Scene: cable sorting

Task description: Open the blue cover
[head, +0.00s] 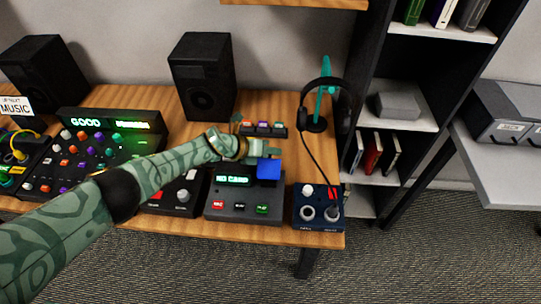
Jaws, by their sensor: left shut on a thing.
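The blue cover (268,170) is a small bright blue piece at the back right of a dark grey device (240,206). That device has a green "NO CARD" display (233,181). My left gripper (272,153) reaches in over the device from the left and is shut on the blue cover at its upper edge. The fingertips partly hide the contact, and I cannot tell how far the cover is tilted. My right gripper is not in view.
A navy box (318,213) with two round sockets stands right of the device. A button strip (263,129) lies behind my gripper. A headphone stand (322,95) and speaker (203,80) stand further back. A mixer (95,150) is at left.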

